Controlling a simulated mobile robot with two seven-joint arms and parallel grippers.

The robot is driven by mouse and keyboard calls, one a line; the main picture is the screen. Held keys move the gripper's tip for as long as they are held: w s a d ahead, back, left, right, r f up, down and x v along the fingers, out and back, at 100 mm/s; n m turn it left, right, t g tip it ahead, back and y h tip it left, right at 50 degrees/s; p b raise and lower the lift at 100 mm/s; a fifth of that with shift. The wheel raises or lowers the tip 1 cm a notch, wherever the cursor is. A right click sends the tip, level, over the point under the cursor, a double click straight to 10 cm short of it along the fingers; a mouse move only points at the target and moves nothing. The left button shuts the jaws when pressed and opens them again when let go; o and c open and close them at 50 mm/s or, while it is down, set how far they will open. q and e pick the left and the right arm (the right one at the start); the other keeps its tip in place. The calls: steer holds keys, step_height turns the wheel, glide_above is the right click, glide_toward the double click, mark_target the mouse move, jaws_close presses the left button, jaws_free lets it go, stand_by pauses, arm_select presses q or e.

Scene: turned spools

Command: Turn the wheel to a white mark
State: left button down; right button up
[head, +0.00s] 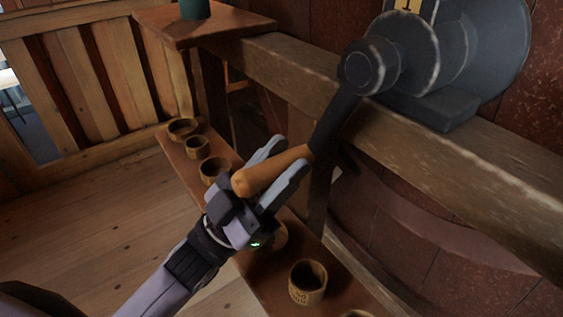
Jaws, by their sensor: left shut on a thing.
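A dark grey metal wheel housing (465,50) is mounted on the wooden beam at the upper right. A round hub (369,66) faces me, and a dark crank arm (334,118) runs from it down to the left. The crank ends in an orange-brown wooden handle (270,171). My left gripper (287,163) is shut on this handle, with one finger on each side of it. A yellow plate with a dark mark (407,5) shows at the top edge, cut off. I cannot make out a white mark. My right gripper is not in view.
A thick wooden beam (500,165) runs below the housing. A low reddish shelf (268,271) under the gripper bears several wooden cups, one of them (307,282) near the front. A green object (194,8) stands on a small table behind. Open plank floor (85,235) lies at left.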

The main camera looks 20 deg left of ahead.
arm_select(q)
steer(key=shift+w+a+r, duration=0.4)
steer(key=shift+w+a, duration=0.1)
steer(key=shift+a, duration=0.2)
steer(key=c, duration=0.8)
jaws_free()
steer(key=shift+d+f, duration=0.1)
steer(key=shift+s+f+m, duration=0.15)
steer(key=shift+m, duration=0.15)
steer(key=shift+f, duration=0.25)
steer(key=v, duration=0.6)
steer(key=shift+s+a+b, duration=0.15)
steer(key=shift+a+b, duration=0.25)
steer(key=shift+b, duration=0.05)
